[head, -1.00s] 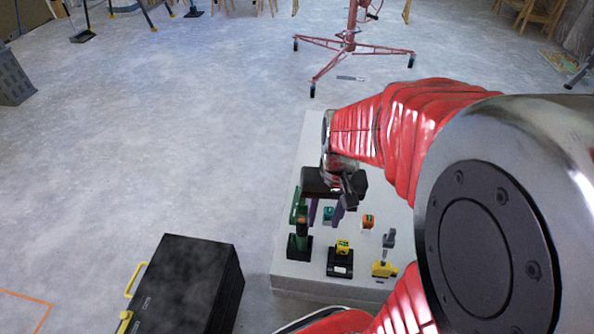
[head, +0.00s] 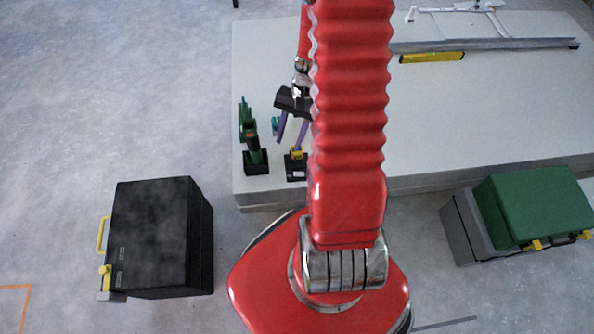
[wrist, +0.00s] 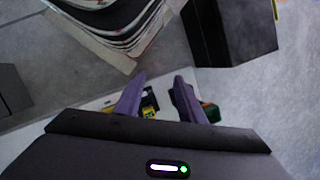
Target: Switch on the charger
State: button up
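The likely charger (head: 296,167) is a small black block with a yellow top at the front left of the pale slab, partly hidden by my arm in the head view. In the wrist view, a black and yellow item (wrist: 149,106) shows between my fingers. Its switch cannot be made out. My gripper (head: 291,138) has two purple fingers spread apart with nothing held, above and close behind the charger. The open fingers also show in the wrist view (wrist: 159,78). A green drill (head: 248,122) stands upright on a black base left of the charger.
The pale slab (head: 460,110) is mostly bare to the right. A yellow level (head: 432,57) lies farther back. A black case (head: 150,235) stands at left and a green and grey case (head: 535,205) at right. A teal item (head: 275,124) sits behind the charger.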

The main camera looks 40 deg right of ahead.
aim_at(295, 174)
jog(key=s+d+f+m+t+y, duration=0.1)
jog(key=d+f+m, duration=0.3)
jog(key=f, duration=0.8)
jog(key=d+f+m+t, duration=0.1)
jog(key=d+f+m, duration=0.3)
jog(key=f, duration=0.7)
jog(key=w+d+f+m, duration=0.1)
jog(key=w+d+m+h, duration=0.1)
jog(key=m, duration=0.1)
jog(key=w+d+f+m+t, duration=0.1)
jog(key=shift+w+d+f+m+h, duration=0.2)
jog(key=shift+d+f+m+h, duration=0.1)
jog(key=shift+d+m, duration=0.1)
jog(key=shift+a, duration=0.1)
jog(key=x, duration=1.3)
jog(key=shift+w+a+f, duration=0.1)
jog(key=shift+a+f, duration=0.05)
jog(key=shift+f, duration=0.15)
jog(key=shift+c, duration=0.5)
grip_shut()
